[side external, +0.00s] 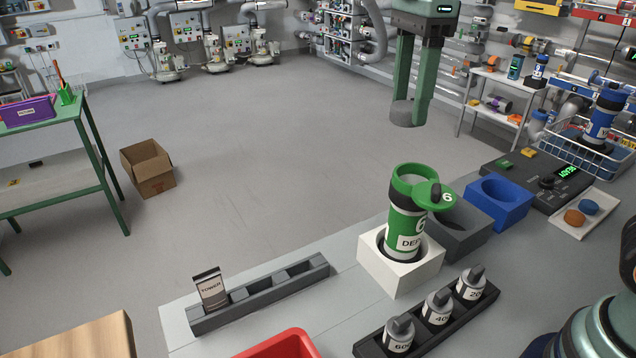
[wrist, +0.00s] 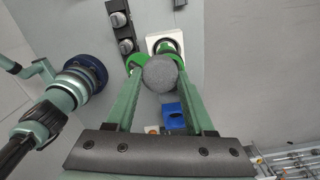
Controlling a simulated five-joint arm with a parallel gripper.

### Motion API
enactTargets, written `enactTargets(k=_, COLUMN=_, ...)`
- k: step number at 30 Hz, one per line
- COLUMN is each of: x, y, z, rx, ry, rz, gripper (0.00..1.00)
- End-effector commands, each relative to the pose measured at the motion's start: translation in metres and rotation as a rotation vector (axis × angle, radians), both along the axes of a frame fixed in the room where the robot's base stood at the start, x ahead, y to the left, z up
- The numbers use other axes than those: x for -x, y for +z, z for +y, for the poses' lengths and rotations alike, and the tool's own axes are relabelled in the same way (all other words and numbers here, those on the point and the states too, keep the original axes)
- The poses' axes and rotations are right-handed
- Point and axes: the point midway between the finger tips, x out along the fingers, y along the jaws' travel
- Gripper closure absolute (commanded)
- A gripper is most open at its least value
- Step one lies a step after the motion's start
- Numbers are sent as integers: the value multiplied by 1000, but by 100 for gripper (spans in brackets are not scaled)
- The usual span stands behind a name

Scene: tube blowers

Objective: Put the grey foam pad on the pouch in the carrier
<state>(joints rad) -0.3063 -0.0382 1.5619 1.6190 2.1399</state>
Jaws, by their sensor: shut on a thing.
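The grey foam pad (side external: 402,112) is a short round disc between the fingertips of my gripper (side external: 407,112), which is shut on it. In the wrist view the pad (wrist: 160,73) sits between the fingers (wrist: 161,78). The carrier (side external: 404,222) is a green and white tube marked 6, standing upright in a white block (side external: 395,277), its green lid (side external: 434,195) swung open to the right. The gripper holds the pad well above the carrier, apart from it. In the wrist view the pad partly covers the carrier (wrist: 168,47). No pouch can be made out inside the carrier.
A dark rack (side external: 265,293) holds an upright packet (side external: 210,288) marked TOWER. A black rack holds several weights (side external: 437,307). Grey (side external: 460,237) and blue (side external: 497,202) socket blocks, a control box (side external: 540,180) and a tray of discs (side external: 583,215) stand right of the carrier.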

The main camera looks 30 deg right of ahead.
Motion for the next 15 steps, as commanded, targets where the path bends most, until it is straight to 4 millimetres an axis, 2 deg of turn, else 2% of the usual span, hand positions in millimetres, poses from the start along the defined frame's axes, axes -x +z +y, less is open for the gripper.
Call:
enactTargets(k=3, x=-7, y=0, z=-29, rx=-1, ry=-8, rz=-1, gripper=97)
enactTargets(k=8, x=-11, y=0, z=-61, rx=-1, ry=-6, rz=-1, gripper=97)
enactTargets(k=9, x=-10, y=-10, z=-57, rx=0, ry=1, rz=3, gripper=97)
enactTargets(k=15, x=-10, y=-39, z=-56, rx=0, ry=1, rz=2, gripper=97)
